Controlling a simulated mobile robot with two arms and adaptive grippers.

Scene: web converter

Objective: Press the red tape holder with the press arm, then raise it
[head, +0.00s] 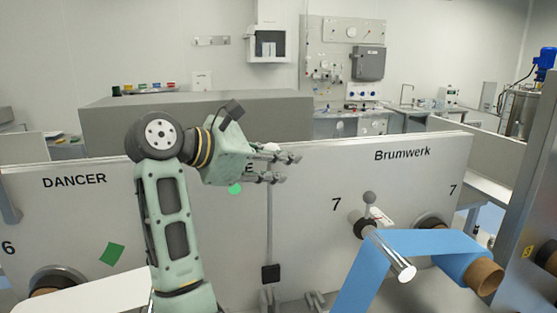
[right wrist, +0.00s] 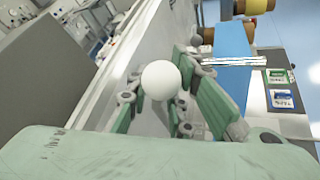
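My right gripper (head: 283,166) is in front of the long white machine panel (head: 310,190), with its fingers pointing right and spread apart. In the right wrist view, a white ball (right wrist: 160,80) shows between the fingers (right wrist: 158,102); I cannot tell whether they touch it. In the head view, a thin grey upright bar (head: 269,220) runs below the fingers, with a black block (head: 271,273) near its foot. Its top is hidden behind the gripper; I cannot tell whether it joins the ball. I cannot make out a red tape holder. My left gripper is not in view.
On the right, blue web (head: 415,243) runs over a shiny roller (head: 392,257) by a brown core (head: 484,276). A grey ball knob (head: 369,197) stands above the roller. White web (head: 95,296) lies at lower left. A grey cabinet (head: 215,108) stands behind the panel.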

